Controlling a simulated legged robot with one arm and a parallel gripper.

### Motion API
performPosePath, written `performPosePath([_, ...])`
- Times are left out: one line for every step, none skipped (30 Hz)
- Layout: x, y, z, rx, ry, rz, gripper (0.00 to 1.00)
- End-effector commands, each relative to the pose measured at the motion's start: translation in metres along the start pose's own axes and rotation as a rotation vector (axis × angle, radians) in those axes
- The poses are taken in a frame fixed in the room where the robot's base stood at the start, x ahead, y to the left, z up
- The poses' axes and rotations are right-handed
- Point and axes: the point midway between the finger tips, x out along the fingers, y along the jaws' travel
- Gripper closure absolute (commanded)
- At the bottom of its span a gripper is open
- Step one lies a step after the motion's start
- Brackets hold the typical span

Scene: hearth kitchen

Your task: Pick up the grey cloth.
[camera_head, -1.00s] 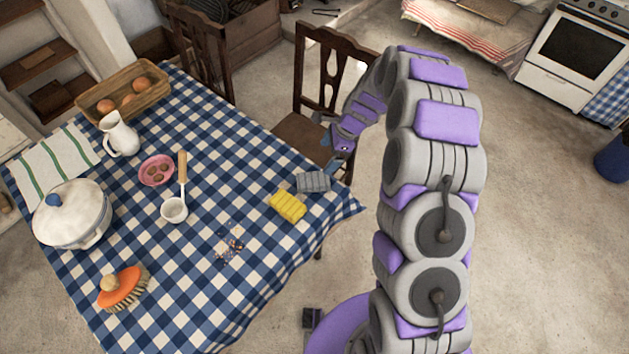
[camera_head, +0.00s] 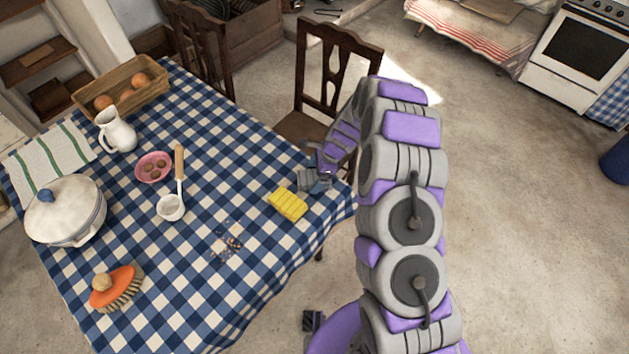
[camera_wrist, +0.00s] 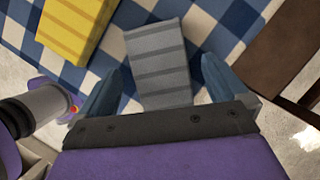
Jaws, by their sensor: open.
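The grey cloth (camera_wrist: 159,62) is a folded, striped pad lying on the checked tablecloth near the table's right edge. In the head view the cloth (camera_head: 304,179) is partly hidden by my gripper (camera_head: 318,178), which is right at it. In the wrist view my gripper (camera_wrist: 155,85) is open, with one blue finger on each side of the cloth's near end. The fingers look apart from the cloth's sides. I cannot tell how far above the tabletop the fingertips are.
A yellow folded cloth (camera_head: 288,204) lies close to the left of the grey one. A wooden chair (camera_head: 333,75) stands behind the table's right edge. A white ladle (camera_head: 171,207), a pink bowl (camera_head: 154,167) and crumbs (camera_head: 229,241) are farther left on the tablecloth (camera_head: 262,262).

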Motion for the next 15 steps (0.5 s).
performPosePath([0.0082, 0.0002, -0.0003, 0.0, 0.0, 0.001, 0.0])
performPosePath([0.0103, 0.0001, -0.0004, 0.0, 0.001, 0.0, 0.0])
performPosePath([0.0119, 0.0, -0.0005, 0.0, 0.001, -0.001, 0.0])
performPosePath([0.0122, 0.0, -0.0004, 0.0, 0.001, -0.001, 0.0])
performPosePath([0.012, -0.0001, -0.0003, 0.0, 0.001, -0.001, 0.0])
performPosePath([0.0115, -0.0001, -0.0002, 0.0, 0.001, -0.001, 0.0])
performPosePath([0.0112, 0.0, -0.0002, 0.0, 0.001, -0.001, 0.0])
performPosePath([0.0111, 0.0, -0.0002, 0.0, 0.0, -0.001, 0.0])
performPosePath([0.011, 0.0001, -0.0002, 0.0, 0.0, -0.001, 0.0])
performPosePath([0.011, 0.0002, -0.0002, 0.0, 0.0, -0.001, 0.0])
performPosePath([0.011, 0.0002, -0.0002, 0.0, 0.0, -0.001, 0.0])
performPosePath([0.0111, 0.0001, -0.0003, 0.0, 0.0, 0.0, 0.0])
performPosePath([0.0112, 0.0002, -0.0003, 0.0, 0.0, 0.0, 0.0])
performPosePath([0.0113, 0.0002, -0.0004, 0.0, 0.0, 0.0, 0.0])
performPosePath([0.0116, 0.0002, -0.0005, 0.0, 0.0, 0.0, 0.0])
